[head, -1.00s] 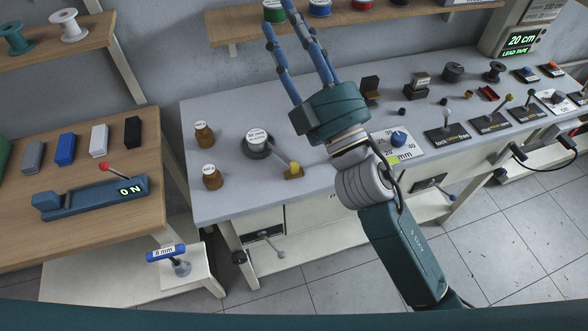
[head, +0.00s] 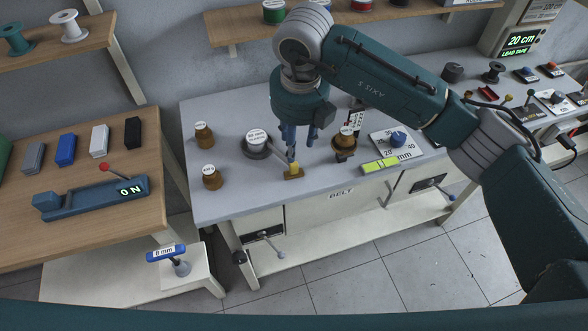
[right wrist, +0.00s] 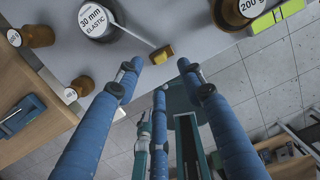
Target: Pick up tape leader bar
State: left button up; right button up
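The tape leader bar (head: 293,173) is a small gold-yellow block near the front edge of the grey bench, at the end of a pale strip from the 30 mm elastic roll (head: 257,143). The bar also shows whole in the right wrist view (right wrist: 161,54), just beyond the fingertips, with the strip running to the roll (right wrist: 96,21). My right gripper (head: 302,146) points down above the bar, its blue fingers apart and empty. In the right wrist view the fingertips (right wrist: 160,66) lie on either side of the bar's line. Contact is not visible. My left gripper is not in view.
Brass weights (head: 204,135) stand left of the roll, and another weight (head: 345,145) stands close right of my gripper. A dial plate (head: 397,142) lies farther right. A wooden table (head: 60,225) with coloured blocks is at left. Bare bench surrounds the bar.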

aim_at(294, 164)
jog(key=f, duration=0.3)
jog(key=f+p, duration=0.1)
jog(key=shift+w+a+f, duration=0.1)
jog(key=shift+w+f, duration=0.2)
jog(key=shift+f, duration=0.05)
notch_tip(294, 164, down, 5)
jog(key=p, duration=0.3)
jog(key=shift+w+a+r, duration=0.1)
jog(key=shift+w, duration=0.05)
jog(key=shift+w+f, duration=0.1)
jog(key=shift+f, duration=0.3)
grip_shut()
